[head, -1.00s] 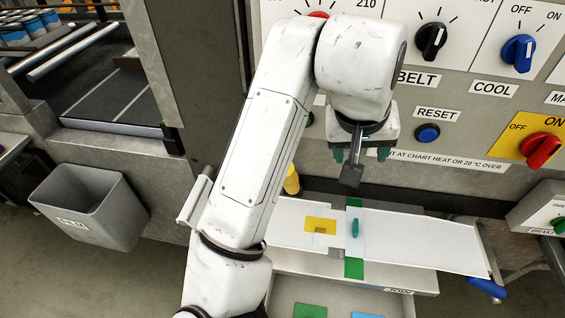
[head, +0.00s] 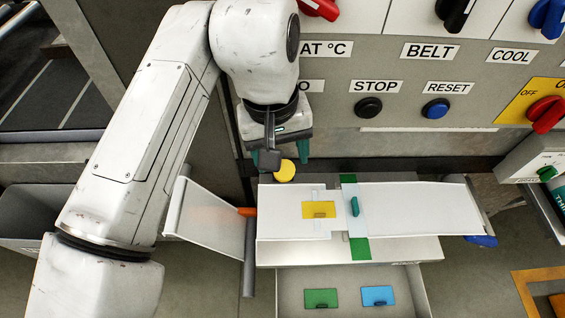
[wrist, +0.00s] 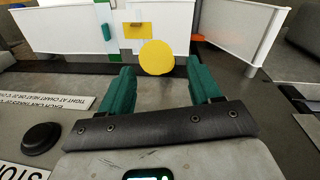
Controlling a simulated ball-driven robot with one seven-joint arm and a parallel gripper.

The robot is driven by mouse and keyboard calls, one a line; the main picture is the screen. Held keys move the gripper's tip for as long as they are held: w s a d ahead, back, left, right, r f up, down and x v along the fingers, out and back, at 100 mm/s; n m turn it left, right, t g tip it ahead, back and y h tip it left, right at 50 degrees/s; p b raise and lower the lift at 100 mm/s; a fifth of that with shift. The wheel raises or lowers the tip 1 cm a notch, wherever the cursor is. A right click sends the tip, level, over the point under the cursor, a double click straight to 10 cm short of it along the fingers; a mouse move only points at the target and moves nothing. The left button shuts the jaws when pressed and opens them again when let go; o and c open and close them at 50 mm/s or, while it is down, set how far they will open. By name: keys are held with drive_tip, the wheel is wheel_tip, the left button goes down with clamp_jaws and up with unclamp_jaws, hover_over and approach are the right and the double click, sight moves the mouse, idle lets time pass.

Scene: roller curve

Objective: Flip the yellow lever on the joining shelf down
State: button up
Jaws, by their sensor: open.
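The yellow lever shows as a round yellow knob (head: 285,171) at the back edge of the joining shelf (head: 283,228), left of its middle. In the wrist view the knob (wrist: 157,57) is a yellow disc just beyond my fingertips, between them across the picture. Its stem is hidden. My gripper (head: 285,160) is open and empty, pointing down at the back of the shelf with its green fingers close to the knob. I cannot tell whether a finger touches it. The gripper (wrist: 160,76) also shows in the wrist view.
The panel with STOP (head: 369,107) and RESET (head: 436,109) buttons rises behind the shelf. A yellow piece (head: 318,208) and a green strip (head: 360,247) lie on the shelf. A drawer (head: 290,301) below holds green and blue pieces. A white side flap (head: 208,220) hangs left.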

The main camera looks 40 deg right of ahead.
drive_tip(key=shift+s+d+f, duration=0.1)
drive_tip(key=shift+d+f, duration=0.05)
drive_tip(key=shift+f, duration=1.05)
drive_tip(key=shift+s+d+f, duration=0.1)
drive_tip(key=shift+f, duration=1.05)
clamp_jaws()
